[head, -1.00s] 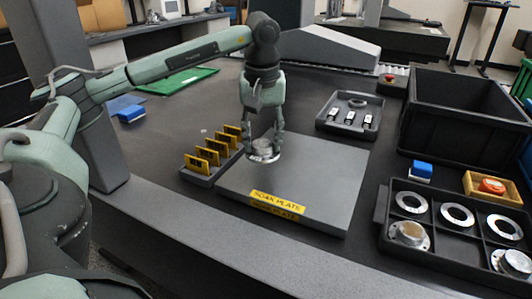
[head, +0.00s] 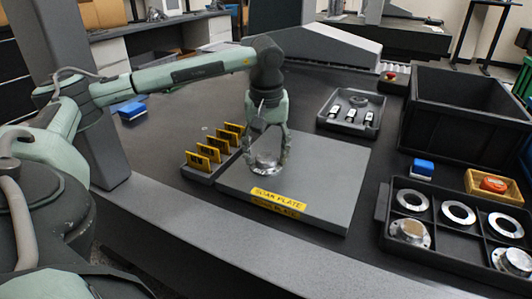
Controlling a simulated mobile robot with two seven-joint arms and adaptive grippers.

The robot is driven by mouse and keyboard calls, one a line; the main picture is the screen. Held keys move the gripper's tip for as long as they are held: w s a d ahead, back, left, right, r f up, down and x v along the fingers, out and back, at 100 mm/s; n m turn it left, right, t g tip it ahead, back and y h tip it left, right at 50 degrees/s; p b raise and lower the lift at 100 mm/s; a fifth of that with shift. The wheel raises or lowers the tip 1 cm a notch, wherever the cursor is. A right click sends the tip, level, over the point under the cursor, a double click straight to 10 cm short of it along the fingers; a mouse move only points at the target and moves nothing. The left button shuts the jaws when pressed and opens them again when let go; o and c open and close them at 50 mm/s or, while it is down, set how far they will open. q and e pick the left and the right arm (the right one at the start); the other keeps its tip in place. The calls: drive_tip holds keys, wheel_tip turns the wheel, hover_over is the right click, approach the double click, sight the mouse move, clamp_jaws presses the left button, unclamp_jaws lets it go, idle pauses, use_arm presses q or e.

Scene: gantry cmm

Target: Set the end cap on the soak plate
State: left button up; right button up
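The end cap (head: 266,164), a shiny round flanged metal part, is on the grey soak plate (head: 325,180), near its left side. It looks flat, flange down; its contact with the plate is partly hidden. My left gripper (head: 267,160) reaches down over the cap from above. Its fingers are spread wide, one on each side of the cap, with the tips low near the flange. It looks open, with no clear grip on the cap. The yellow "SOAK PLATE" label (head: 278,198) is on the plate's front edge. My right gripper is not in view.
A rack with yellow tags (head: 200,164) stands close at the plate's left. A black compartment tray (head: 457,240) with rings and flanged parts is at right. A black bin (head: 465,120), small tray (head: 335,125) and blue block (head: 423,168) stand behind it.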

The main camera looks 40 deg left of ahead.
sight(267, 161)
use_arm(q)
drive_tip(key=shift+r, duration=0.15)
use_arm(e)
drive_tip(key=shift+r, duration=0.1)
use_arm(q)
drive_tip(key=shift+r, duration=0.3)
wheel_tip(267, 161, up, 11)
drive_tip(key=d, duration=0.1)
drive_tip(key=shift+s+r+p, duration=0.15)
drive_tip(key=shift+s+p, duration=0.2)
drive_tip(key=shift+s, duration=0.1)
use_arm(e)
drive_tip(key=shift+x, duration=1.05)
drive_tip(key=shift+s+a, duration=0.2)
